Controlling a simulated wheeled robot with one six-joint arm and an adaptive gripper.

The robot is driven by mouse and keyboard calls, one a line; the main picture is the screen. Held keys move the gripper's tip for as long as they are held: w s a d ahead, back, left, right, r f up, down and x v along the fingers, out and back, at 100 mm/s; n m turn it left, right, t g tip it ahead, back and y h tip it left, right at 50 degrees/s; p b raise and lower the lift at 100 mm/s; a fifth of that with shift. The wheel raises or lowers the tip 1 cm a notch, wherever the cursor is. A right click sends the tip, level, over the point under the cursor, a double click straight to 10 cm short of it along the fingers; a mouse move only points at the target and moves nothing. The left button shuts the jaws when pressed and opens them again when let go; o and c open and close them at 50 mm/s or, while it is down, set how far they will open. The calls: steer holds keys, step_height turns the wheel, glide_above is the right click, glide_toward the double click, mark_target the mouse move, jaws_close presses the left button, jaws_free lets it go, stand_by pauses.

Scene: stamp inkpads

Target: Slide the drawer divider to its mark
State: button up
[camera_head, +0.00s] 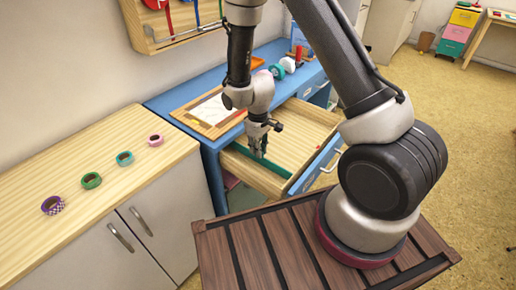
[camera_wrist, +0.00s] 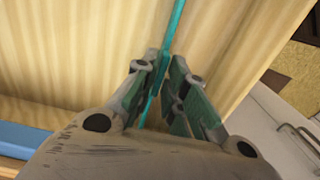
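The drawer (camera_head: 298,120) of the blue desk stands open, with a pale wood inside. The divider (camera_head: 272,164) is a thin teal strip that runs across the drawer near its left side wall. My gripper (camera_head: 258,150) points down into the drawer at the divider. In the wrist view my gripper's fingertips (camera_wrist: 167,68) close in on both sides of the teal divider (camera_wrist: 177,22), which runs away between them. A small red spot (camera_head: 318,176) shows by the drawer's front panel, perhaps the mark. My gripper hides part of the divider.
A wooden framed board (camera_head: 205,110) with white paper lies on the desk top, left of my arm. The drawer floor right of the divider is clear. A wooden cabinet (camera_head: 100,150) with several tape rolls stands at left.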

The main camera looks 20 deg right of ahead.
jaws_close()
steer(key=w+d, duration=0.2)
steer(key=d, duration=0.2)
steer(key=w+d, duration=0.5)
steer(key=d, duration=0.2)
steer(key=shift+w+d, duration=0.35)
steer(key=shift+w, duration=0.05)
steer(key=o, duration=0.6)
jaws_free()
steer(key=shift+r, duration=0.15)
step_height(320, 180, up, 12)
steer(key=shift+f, duration=0.1)
